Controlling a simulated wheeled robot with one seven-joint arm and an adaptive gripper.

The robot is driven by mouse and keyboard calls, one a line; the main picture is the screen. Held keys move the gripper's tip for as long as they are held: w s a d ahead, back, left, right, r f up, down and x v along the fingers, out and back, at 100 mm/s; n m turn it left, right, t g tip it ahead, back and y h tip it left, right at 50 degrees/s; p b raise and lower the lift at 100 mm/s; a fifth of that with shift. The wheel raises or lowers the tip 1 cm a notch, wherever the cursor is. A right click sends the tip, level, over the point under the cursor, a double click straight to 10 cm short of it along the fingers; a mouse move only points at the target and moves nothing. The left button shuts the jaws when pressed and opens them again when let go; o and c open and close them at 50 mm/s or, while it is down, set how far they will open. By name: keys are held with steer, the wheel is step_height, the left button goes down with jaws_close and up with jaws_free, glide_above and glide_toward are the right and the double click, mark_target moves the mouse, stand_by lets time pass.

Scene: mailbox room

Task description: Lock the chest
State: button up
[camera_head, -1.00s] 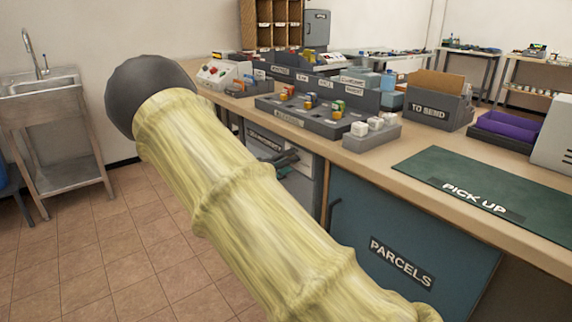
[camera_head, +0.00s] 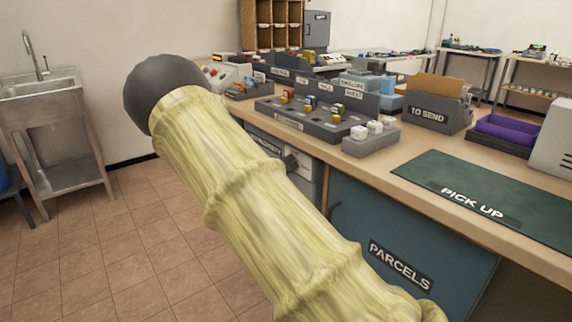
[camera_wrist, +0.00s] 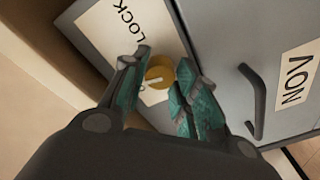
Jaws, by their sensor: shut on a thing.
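In the wrist view, a grey panel (camera_wrist: 97,22) carries a white label reading LOCK (camera_wrist: 125,22). A round gold lock knob (camera_wrist: 158,69) with a pale bar across its face sits on it. My gripper (camera_wrist: 160,78) has a teal-padded finger on each side of the knob and is shut on it. A grey door (camera_wrist: 222,28) with a dark bar handle (camera_wrist: 254,100) is to the right. In the head view, the grey chest front (camera_head: 308,185) is under the counter, mostly hidden by my arm. My gripper is almost wholly hidden there.
A teal PARCELS cabinet (camera_head: 350,235) adjoins the chest on the right. The counter above holds a sorting tray (camera_head: 330,128), a TO SEND box (camera_head: 425,113) and a green PICK UP mat (camera_head: 500,190). The tiled floor (camera_head: 110,250) at left is clear; a sink (camera_head: 50,90) stands beyond.

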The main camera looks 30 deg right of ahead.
steer(key=shift+w+f+m+g+h, duration=0.1)
steer(key=shift+m+g+h, duration=0.2)
steer(key=shift+m, duration=2.5)
steer(key=shift+f+m+g+h, duration=0.15)
steer(key=shift+m+g, duration=0.15)
steer(key=shift+m, duration=2.5)
steer(key=shift+w+m+g+h, duration=0.1)
steer(key=shift+m+g+h, duration=0.2)
steer(key=shift+m, duration=2.5)
steer(key=o, duration=1)
steer(key=shift+a, duration=0.1)
steer(key=a, duration=0.7)
steer(key=s+a+f, duration=0.1)
steer(key=a, duration=0.3)
steer(key=shift+a+f, duration=0.1)
steer(key=shift+a, duration=0.25)
